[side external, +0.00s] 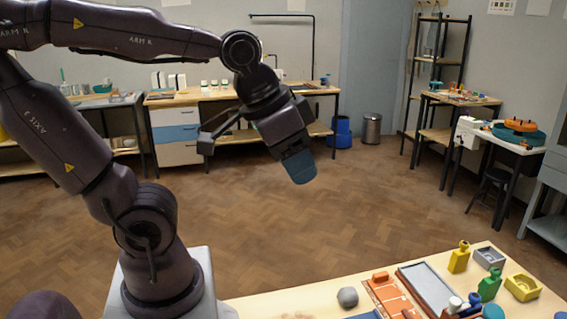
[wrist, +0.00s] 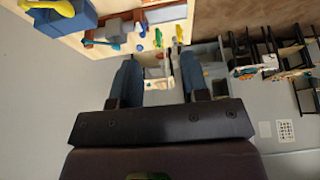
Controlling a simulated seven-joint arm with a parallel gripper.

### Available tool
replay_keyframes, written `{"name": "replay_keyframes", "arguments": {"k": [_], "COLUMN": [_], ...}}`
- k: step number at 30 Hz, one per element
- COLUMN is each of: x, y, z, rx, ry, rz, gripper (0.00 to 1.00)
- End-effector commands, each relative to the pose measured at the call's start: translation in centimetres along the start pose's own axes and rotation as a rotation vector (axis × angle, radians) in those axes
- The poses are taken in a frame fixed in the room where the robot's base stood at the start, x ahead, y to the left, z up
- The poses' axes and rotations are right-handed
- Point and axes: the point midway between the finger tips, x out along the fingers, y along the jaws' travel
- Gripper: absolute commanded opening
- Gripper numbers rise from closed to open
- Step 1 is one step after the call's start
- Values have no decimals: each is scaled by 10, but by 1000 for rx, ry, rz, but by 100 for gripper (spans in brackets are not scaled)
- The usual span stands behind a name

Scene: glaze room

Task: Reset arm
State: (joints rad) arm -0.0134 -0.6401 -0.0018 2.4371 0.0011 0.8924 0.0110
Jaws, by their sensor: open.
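My gripper (side external: 300,170) is raised high in the side external view, well above and to the left of the table's objects. Its blue-padded finger points down, and the other finger is hidden behind it there. In the wrist view both blue fingers of my gripper (wrist: 161,65) stand apart with nothing between them. The wooden worktable (side external: 290,306) lies low in the side external view, and its top (wrist: 98,42) shows beyond the fingers in the wrist view. My gripper touches nothing.
The worktable holds a grey ball (side external: 347,297), a grey tray (side external: 428,287), a yellow bottle (side external: 459,257), a green bottle (side external: 490,284), a grey box (side external: 488,257) and a yellow box (side external: 522,287). Space around my gripper is clear.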

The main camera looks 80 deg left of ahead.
Motion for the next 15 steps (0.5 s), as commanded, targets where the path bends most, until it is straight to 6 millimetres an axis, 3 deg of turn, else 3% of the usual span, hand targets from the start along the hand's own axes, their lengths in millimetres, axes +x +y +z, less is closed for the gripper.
{"name": "replay_keyframes", "arguments": {"k": [5, 15], "x": [-7, -7], "y": [3, 3], "z": [18, 19], "rx": [-1, -2], "ry": [38, 39], "rz": [7, 7], "gripper": [42, 42]}}
